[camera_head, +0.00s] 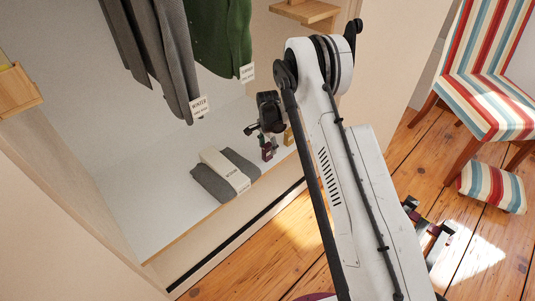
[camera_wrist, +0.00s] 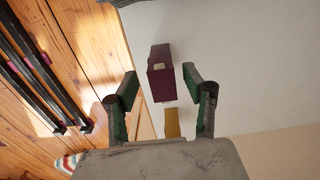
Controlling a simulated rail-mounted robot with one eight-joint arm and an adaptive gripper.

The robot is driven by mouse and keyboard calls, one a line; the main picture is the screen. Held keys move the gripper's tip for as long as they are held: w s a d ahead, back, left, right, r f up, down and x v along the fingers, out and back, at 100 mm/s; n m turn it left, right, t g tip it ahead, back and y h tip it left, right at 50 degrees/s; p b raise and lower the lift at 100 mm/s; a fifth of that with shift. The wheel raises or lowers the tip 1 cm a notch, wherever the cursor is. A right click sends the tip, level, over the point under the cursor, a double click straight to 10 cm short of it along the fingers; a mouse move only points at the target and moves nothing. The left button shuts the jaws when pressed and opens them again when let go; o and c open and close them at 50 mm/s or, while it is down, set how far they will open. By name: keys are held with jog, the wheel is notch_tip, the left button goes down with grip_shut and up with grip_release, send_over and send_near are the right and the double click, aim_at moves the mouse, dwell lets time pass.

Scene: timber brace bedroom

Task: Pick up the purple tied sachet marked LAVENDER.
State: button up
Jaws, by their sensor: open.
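A dark purple, box-like sachet (camera_head: 267,152) stands on the white wardrobe shelf near its front edge. In the wrist view the purple sachet (camera_wrist: 161,73) shows a small pale label, too small to read, and I cannot make out its tie. My gripper (camera_wrist: 160,80) is open and empty. Its two green-and-black fingers show to either side of the sachet in the wrist view, with the sachet apparently beyond the tips. In the head view my gripper (camera_head: 266,132) is just above the sachet, partly hiding it.
A yellow item (camera_wrist: 172,122) stands beside the sachet; it also shows in the head view (camera_head: 289,137). A folded grey garment with a pale band (camera_head: 226,174) lies to the left on the shelf (camera_head: 165,215). Grey and green clothes (camera_head: 210,35) hang above.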

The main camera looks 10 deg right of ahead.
aim_at(268, 153)
jog(key=f+b, duration=0.1)
jog(key=f, duration=0.1)
jog(key=f+b, duration=0.1)
jog(key=f, duration=0.2)
jog(key=shift+w, duration=0.2)
jog(key=shift+r, duration=0.1)
grip_shut()
